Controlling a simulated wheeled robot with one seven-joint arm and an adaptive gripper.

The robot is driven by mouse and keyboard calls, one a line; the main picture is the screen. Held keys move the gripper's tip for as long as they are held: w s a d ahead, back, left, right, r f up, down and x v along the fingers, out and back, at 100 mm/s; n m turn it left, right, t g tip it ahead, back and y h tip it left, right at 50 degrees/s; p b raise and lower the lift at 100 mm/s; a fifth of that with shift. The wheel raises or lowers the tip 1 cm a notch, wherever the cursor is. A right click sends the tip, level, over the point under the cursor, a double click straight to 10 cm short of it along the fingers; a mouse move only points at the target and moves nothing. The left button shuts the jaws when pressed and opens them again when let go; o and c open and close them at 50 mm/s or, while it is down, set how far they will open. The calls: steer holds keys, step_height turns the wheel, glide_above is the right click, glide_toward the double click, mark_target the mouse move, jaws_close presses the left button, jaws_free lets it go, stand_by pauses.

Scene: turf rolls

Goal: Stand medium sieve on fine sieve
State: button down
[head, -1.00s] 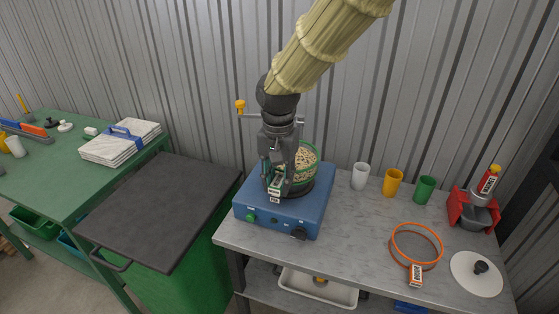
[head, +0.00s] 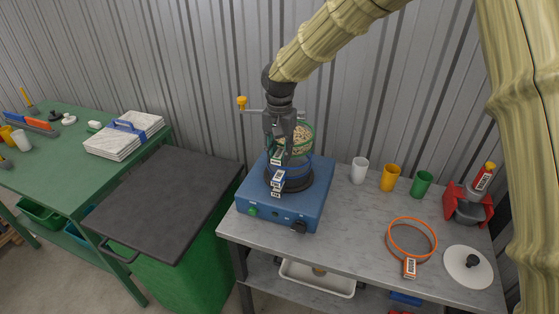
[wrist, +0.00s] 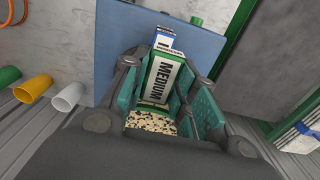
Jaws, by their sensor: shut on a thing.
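My gripper (head: 278,150) is shut on the medium sieve (head: 298,138), a green-rimmed sieve holding pale grains. Its green MEDIUM label (wrist: 163,80) faces up between the teal finger pads in the wrist view, with grains below it. The fine sieve (head: 278,180), blue with a blue label, sits on the dark pan (head: 295,187) on the blue shaker base (head: 258,196). The medium sieve is above the fine sieve and looks roughly upright. My gripper hides part of both rims, so the exact gap and alignment cannot be told.
An orange sieve (head: 411,258) and a white lid (head: 462,272) lie on the grey bench at the right. White, yellow and green cups (head: 421,185) stand along the back near a red-and-grey device (head: 466,207). A rod with a yellow knob (head: 242,102) rises behind the shaker.

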steer(key=shift+f+p, duration=0.75)
steer(key=shift+f, duration=1)
steer(key=shift+s+f, duration=0.1)
steer(key=c, duration=1.1)
jaws_free()
step_height(320, 180, up, 12)
steer(key=b, duration=0.3)
